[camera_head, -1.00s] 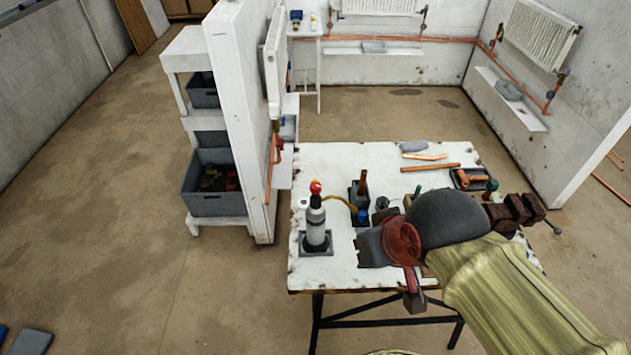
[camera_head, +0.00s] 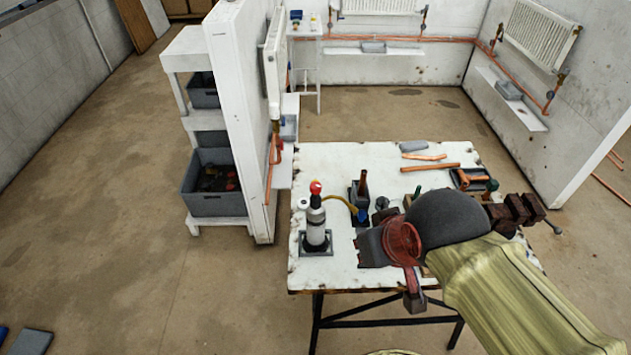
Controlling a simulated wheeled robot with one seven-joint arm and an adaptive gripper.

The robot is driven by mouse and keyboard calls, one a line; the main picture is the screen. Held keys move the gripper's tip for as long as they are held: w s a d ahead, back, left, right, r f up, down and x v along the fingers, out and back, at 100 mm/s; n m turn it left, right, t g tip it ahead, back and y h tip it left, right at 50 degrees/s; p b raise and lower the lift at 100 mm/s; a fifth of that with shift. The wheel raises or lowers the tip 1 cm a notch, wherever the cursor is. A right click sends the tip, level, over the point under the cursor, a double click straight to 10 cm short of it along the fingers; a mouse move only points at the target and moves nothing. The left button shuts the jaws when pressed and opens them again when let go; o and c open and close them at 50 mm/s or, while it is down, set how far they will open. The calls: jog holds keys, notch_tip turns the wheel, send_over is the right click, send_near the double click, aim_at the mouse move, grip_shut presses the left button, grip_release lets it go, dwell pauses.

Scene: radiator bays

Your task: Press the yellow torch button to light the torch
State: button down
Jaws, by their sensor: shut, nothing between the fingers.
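A grey gas bottle (camera_head: 316,225) with a red top stands upright in a square holder at the left of the white worktable (camera_head: 345,160). A yellow hose (camera_head: 341,200) runs from it to the torch (camera_head: 362,192), which stands upright in a dark holder with a blue part low on it. I cannot make out the yellow button. My gripper (camera_head: 370,247) is shut and empty, low over the table's front, right of the bottle and in front of the torch holder. Its fingertips are hard to make out. My wrist hides the table behind it.
Copper pipe pieces (camera_head: 430,167) and a grey pad (camera_head: 413,146) lie on the back of the table. A dark tray (camera_head: 468,180) with copper fittings sits at the right. A white partition (camera_head: 240,130) rises close left of the table.

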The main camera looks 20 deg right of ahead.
jog(key=w+d+f+n+g+h+p, duration=0.1)
jog(key=w+d+n+p, duration=0.45)
jog(key=w+p, duration=0.45)
jog(key=w+d+f+n+g+h+p, duration=0.1)
jog(key=w+d+n+h+p, duration=0.1)
jog(key=w+d+n+p, duration=0.55)
jog(key=w+a+f+n+t+y+p, duration=0.35)
jog(key=w+a+n+p, duration=0.2)
jog(key=w+n, duration=0.5)
jog(key=w+a+r+n+t+y, duration=0.1)
jog(key=w+a+r+n+y, duration=0.1)
jog(key=w+a+r+n, duration=0.2)
jog(key=a+n, duration=0.2)
jog(key=n, duration=0.1)
jog(key=shift+w+a+n+y, duration=0.35)
jog(key=shift+t, duration=0.25)
